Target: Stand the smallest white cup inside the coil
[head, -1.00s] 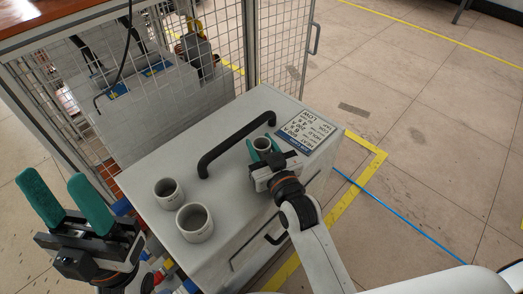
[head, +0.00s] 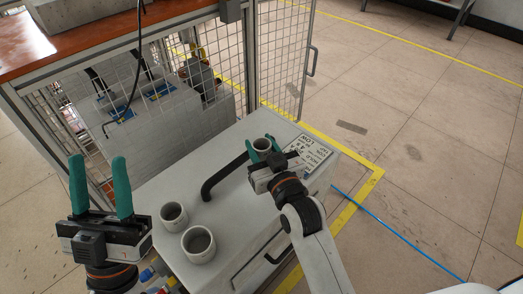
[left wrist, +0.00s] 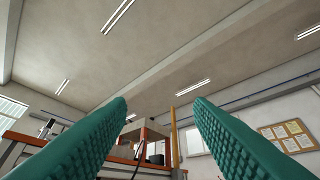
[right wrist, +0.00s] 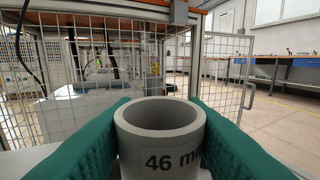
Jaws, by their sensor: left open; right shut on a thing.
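A small grey-white cup (head: 262,144) is between the green fingers of my right gripper (head: 263,149), near the far right of the grey cabinet top. In the right wrist view this cup (right wrist: 160,130) is upright, its rim up and "46 m…" printed on its side, with a finger pressed on each side. Two other cups stand upright on the cabinet: a medium one (head: 174,216) and a wider one (head: 199,244). My left gripper (head: 99,168) is open and empty, fingers pointing up, left of the cabinet. I cannot make out the coil in any view.
The grey cabinet (head: 235,205) has a black handle (head: 222,178) on top, close to my right gripper, and a printed label (head: 314,155). A wire mesh fence (head: 280,60) stands behind it. An orange-topped bench (head: 80,45) is at the upper left.

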